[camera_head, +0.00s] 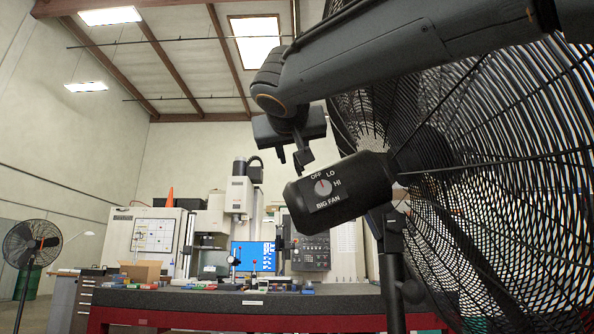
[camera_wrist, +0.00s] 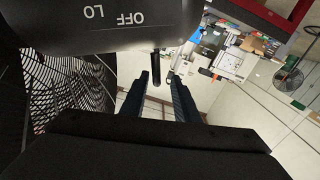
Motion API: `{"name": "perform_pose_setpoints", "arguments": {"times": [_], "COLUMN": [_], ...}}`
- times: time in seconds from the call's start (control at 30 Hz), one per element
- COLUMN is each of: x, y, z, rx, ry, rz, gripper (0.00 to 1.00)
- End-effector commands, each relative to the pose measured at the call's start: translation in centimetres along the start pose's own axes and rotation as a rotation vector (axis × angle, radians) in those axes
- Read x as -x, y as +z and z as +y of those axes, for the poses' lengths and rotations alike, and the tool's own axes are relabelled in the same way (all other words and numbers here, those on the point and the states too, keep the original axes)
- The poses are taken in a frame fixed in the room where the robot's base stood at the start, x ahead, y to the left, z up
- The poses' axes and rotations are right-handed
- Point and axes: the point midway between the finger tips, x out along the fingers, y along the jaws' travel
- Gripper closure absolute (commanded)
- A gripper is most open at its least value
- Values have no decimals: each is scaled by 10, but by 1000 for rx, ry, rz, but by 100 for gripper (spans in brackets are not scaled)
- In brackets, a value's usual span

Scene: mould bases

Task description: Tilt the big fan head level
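The big fan's black motor housing (camera_head: 345,190) carries a dial marked OFF, LO, HI and a BIG FAN label. It slopes, its back end lower than the end at the wire cage (camera_head: 500,170). It also shows upside down in the wrist view (camera_wrist: 90,25). My gripper (camera_head: 292,162) is just above the back end of the housing. In the wrist view its two fingers (camera_wrist: 160,82) are apart. A small dark peg (camera_wrist: 156,68) shows between and just beyond the fingertips. I cannot tell whether either finger touches it.
The fan's dark stand (camera_head: 392,270) rises below the housing. A dark-topped bench (camera_head: 230,302) with small items stands behind, with a machine (camera_head: 240,195) beyond it. A smaller fan (camera_head: 30,245) stands far left. The large cage closes off the right side.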

Motion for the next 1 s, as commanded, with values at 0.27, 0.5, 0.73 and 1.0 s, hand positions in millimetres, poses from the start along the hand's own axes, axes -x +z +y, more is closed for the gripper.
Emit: {"name": "perform_pose_setpoints", "arguments": {"times": [0.27,0.5,0.73,1.0], "x": [-37,-70,-81,-80], "y": [3,2,3,2], "z": [11,13,11,10], "rx": [2,1,0,0], "ry": [18,19,15,13], "rz": [-6,-5,-4,-3], "gripper": [72,72,72,82]}}
